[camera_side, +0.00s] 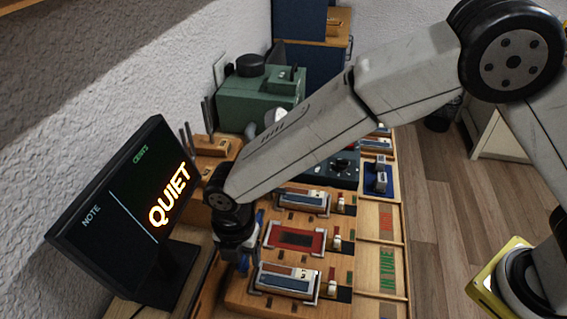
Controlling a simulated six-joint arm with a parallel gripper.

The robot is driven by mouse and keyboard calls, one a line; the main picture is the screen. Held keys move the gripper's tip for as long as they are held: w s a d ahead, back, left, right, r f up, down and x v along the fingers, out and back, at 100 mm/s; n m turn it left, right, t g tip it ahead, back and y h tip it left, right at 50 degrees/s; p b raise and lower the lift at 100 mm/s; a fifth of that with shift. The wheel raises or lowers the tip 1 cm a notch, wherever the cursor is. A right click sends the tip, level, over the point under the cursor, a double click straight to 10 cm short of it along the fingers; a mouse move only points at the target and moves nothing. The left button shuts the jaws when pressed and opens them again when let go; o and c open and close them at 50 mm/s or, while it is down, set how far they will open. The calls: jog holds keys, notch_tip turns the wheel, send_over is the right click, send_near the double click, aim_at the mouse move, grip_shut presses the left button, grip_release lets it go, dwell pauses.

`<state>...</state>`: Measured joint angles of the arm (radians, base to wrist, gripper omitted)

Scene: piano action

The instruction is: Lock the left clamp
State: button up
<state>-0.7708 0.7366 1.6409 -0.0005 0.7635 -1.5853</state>
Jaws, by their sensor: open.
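My gripper (240,262) points down at the left edge of the wooden action bed (240,300), beside the front module and close to the monitor. It is open. A blue part shows at its tip, and I cannot tell whether it belongs to the gripper or to a clamp there. Another small blue part shows just behind the wrist, partly hidden. The left clamp cannot be made out clearly; the wrist may cover it. The red-framed middle module (293,239) lies right of the wrist, between the silver front module (286,281) and the silver rear module (302,200).
A monitor (130,215) reading "QUIET" stands close to the left of my gripper. A green machine (262,100) and a dark panel (342,166) stand behind. Wooden trays (379,220), one labelled "IN TUNE", line the right side. Open floor (450,220) lies beyond.

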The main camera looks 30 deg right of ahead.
jog(key=shift+f, duration=0.85)
grip_shut()
